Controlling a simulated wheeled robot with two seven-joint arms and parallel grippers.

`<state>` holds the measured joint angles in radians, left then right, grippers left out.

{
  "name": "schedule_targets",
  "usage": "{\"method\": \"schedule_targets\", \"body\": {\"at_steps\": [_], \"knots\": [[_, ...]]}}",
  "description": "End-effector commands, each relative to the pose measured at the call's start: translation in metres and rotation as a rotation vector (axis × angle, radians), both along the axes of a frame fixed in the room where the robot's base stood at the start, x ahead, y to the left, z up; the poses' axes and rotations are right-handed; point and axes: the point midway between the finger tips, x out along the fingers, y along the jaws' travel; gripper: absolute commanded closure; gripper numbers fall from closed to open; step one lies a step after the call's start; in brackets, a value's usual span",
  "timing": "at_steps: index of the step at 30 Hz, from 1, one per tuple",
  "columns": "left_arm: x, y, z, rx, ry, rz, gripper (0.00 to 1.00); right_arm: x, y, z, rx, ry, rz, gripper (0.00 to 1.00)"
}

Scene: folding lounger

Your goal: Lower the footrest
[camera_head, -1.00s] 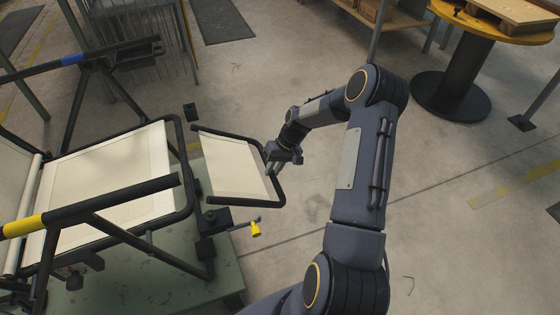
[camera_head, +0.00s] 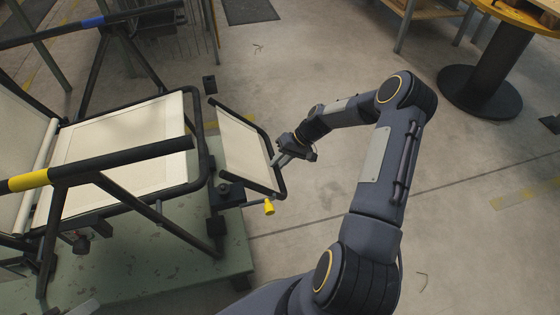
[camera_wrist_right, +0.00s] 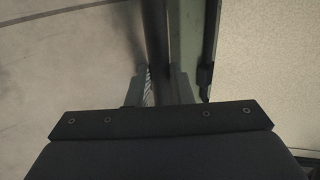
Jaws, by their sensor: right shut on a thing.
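The footrest (camera_head: 245,150) is a cream panel in a black tube frame, at the right end of the lounger (camera_head: 125,145) in the head view. It tilts relative to the seat. My right gripper (camera_head: 277,160) is shut on the outer bar of the footrest frame. In the right wrist view the dark bar (camera_wrist_right: 156,50) runs between the fingers, and the cream panel (camera_wrist_right: 270,60) lies to the right. A yellow-tipped lever (camera_head: 269,207) sticks out below the footrest's near corner. My left gripper is not in view.
The lounger stands on a green platform (camera_head: 160,265). Its black armrest with a yellow band (camera_head: 28,180) crosses in front of the seat. A round yellow-topped table (camera_head: 490,75) stands at the back right. The floor right of the footrest is clear.

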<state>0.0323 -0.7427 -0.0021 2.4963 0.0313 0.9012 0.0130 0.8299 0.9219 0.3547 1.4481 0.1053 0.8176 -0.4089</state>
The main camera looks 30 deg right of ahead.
Motion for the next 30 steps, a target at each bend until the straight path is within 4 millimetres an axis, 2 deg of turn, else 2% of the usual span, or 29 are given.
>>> {"method": "schedule_targets", "body": {"at_steps": [1,6,16,24,30], "knots": [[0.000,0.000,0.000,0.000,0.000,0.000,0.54,0.000,0.000,0.000,-0.001,0.001,0.001,0.78],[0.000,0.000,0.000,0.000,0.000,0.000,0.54,0.000,0.000,0.000,-0.001,0.001,0.001,0.59],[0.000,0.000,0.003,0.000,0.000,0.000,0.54,-0.001,-0.003,0.005,-0.001,0.000,0.000,0.59],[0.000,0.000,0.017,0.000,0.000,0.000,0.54,-0.009,-0.030,0.041,-0.003,0.000,-0.002,0.59],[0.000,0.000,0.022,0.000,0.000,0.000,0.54,-0.014,-0.044,0.058,-0.002,0.001,0.000,0.59]]}}
